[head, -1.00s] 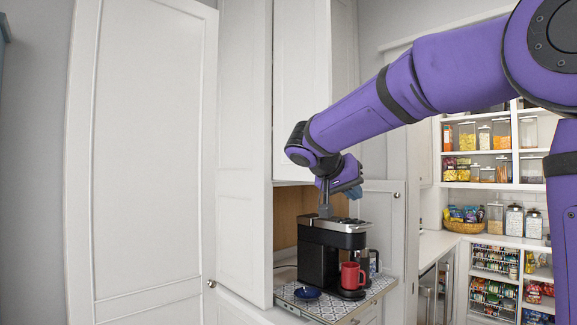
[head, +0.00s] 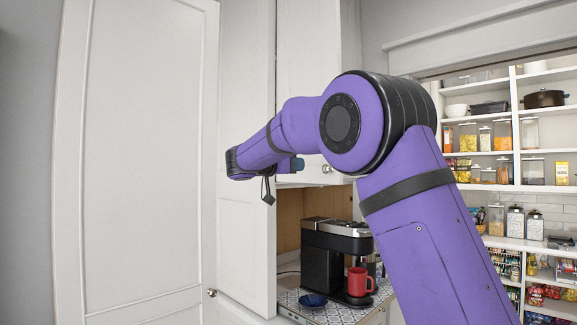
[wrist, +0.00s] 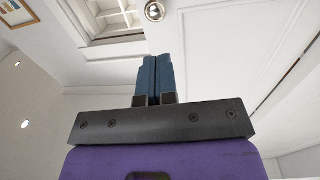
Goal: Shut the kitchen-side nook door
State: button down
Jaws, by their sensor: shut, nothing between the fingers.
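The coffee nook is open, and its wooden back (head: 289,215) shows behind the coffee machine. A white panelled door (head: 246,150) stands at the nook's left side, its face toward me. A shorter white panel (head: 303,90) with a round knob (head: 327,169) hangs above the opening. A door at the nook's right is hidden behind my arm. I cannot tell which one is the kitchen-side door. My gripper (head: 299,164) is shut and empty, in front of the nook's upper part, mostly behind my arm. In the wrist view its blue fingers (wrist: 155,60) are together, below a round knob (wrist: 154,11).
A tall white door (head: 145,150) with a knob (head: 211,292) fills the left. Pantry shelves (head: 515,187) stand at the right.

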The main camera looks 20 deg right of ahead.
jog(key=x, duration=0.8)
jog(key=shift+d, duration=0.4)
jog(key=shift+d, duration=0.1)
